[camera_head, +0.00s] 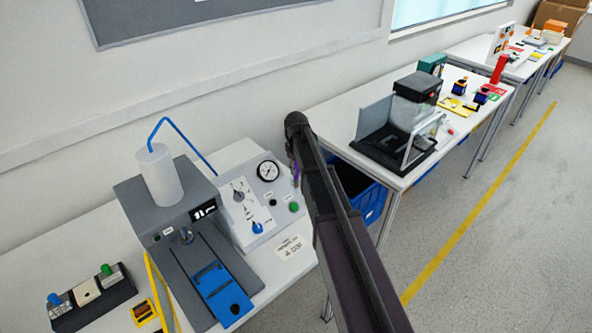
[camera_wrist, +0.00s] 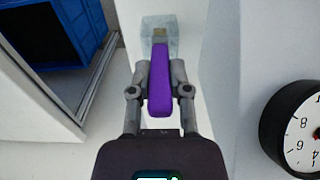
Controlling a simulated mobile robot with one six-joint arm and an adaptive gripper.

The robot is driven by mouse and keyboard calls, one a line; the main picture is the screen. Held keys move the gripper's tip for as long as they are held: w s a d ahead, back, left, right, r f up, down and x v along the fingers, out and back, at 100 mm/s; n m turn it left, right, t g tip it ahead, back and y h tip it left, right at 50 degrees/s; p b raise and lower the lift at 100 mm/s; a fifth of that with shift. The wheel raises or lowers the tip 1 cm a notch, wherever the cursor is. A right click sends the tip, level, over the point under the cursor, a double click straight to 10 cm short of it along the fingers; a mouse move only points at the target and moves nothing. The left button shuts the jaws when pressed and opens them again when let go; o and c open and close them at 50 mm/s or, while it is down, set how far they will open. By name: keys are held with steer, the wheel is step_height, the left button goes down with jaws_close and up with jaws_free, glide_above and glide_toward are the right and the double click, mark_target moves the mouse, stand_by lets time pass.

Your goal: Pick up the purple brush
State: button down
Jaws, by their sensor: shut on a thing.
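The purple brush (camera_wrist: 160,80) sits between the two fingers of my gripper (camera_wrist: 159,75) in the wrist view. The fingers press on its sides, and its handle points toward my palm. In the head view only a thin purple sliver of the brush (camera_head: 296,172) shows beside my dark arm, which hides my gripper there.
A round gauge (camera_wrist: 300,130) is close on the right in the wrist view; it stands on the control panel (camera_head: 268,171) in the head view. A blue crate (camera_head: 370,203) is under the white table. A machine with a white cylinder (camera_head: 158,175) stands left.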

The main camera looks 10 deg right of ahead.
steer(key=shift+r+p, duration=4.7)
steer(key=shift+r, duration=0.15)
steer(key=shift+d, duration=0.1)
